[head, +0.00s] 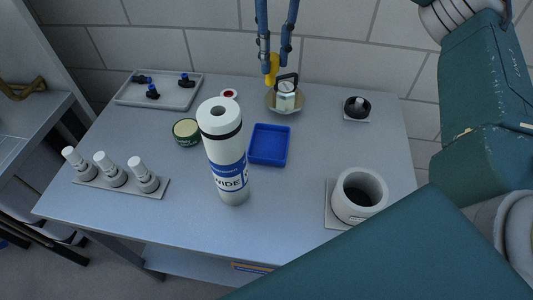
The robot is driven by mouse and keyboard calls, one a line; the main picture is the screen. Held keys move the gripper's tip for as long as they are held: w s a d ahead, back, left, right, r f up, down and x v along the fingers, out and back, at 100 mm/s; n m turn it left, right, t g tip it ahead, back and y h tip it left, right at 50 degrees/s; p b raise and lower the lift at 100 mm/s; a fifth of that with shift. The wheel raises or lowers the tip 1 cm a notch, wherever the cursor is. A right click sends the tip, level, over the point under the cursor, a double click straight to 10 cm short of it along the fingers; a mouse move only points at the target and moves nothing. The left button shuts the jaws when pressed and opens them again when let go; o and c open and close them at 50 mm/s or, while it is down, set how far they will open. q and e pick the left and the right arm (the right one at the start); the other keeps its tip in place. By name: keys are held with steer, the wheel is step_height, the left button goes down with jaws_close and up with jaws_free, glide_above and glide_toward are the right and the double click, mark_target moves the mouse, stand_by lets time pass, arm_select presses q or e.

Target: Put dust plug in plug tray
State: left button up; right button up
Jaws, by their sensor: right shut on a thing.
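A small blue square tray (269,146), which looks like the plug tray, sits empty mid-table. A tall white membrane tube (227,165) with a blue label stands upright just left of it. The tube's top has a round dark hole. I cannot pick out a dust plug for certain. My right arm fills the right side and the bottom right corner. Its links lead up to the top right edge, and the gripper's fingers and anything in them are outside the picture. My left arm and gripper do not show.
A grey tray (125,99) with black and blue fittings is at the back left. A round tin (186,132), a gauge (286,102), a small black cup (357,107) and a hollow grey holder (359,196) also stand here.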

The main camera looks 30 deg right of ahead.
steer(key=f, duration=0.4)
steer(key=shift+w+f, duration=0.2)
steer(key=shift+f, duration=0.2)
step_height(320, 180, down, 15)
steer(key=shift+f+p, duration=0.1)
steer(key=shift+p, duration=1)
steer(key=shift+f, duration=0.6)
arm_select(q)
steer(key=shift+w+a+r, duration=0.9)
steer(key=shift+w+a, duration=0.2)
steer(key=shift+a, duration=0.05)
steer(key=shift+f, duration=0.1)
